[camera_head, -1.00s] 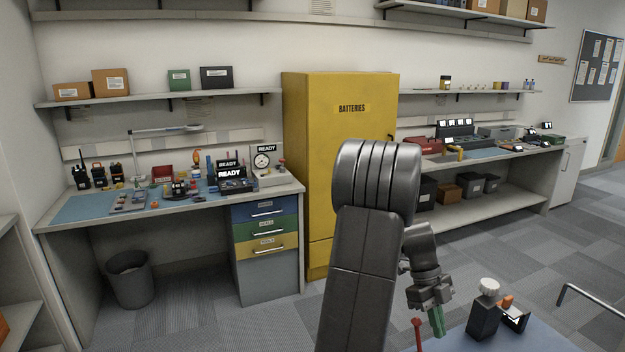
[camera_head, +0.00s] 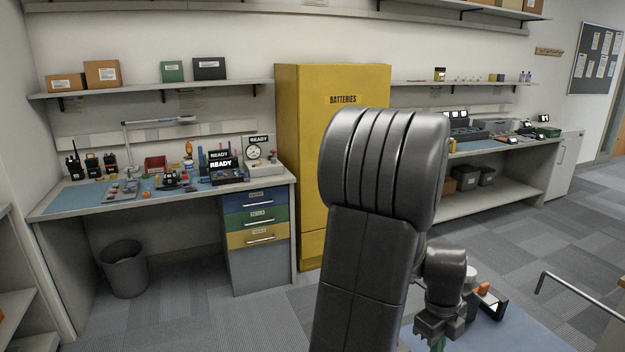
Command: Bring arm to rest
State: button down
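My dark grey arm rises large through the lower middle of the camera_head view, bent at the top. My gripper (camera_head: 437,338) hangs low at its right side, near the bottom edge of the picture and over the blue-topped surface (camera_head: 530,338). A bit of something green shows at the gripper's lower end, mostly cut off. The fingertips are not clear enough to show whether it grips that.
A black device with an orange part (camera_head: 489,297) lies just right of my gripper. A yellow batteries cabinet (camera_head: 301,170) stands behind the arm. A workbench with a blue mat (camera_head: 75,198) is at the left, a bin (camera_head: 123,270) beneath it. Carpet is open at the right.

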notch_tip(320, 180, up, 8)
jog(key=shift+w+a+r, duration=0.2)
jog(key=shift+a+r, duration=0.05)
jog(key=shift+a, duration=0.1)
jog(key=shift+s, duration=0.15)
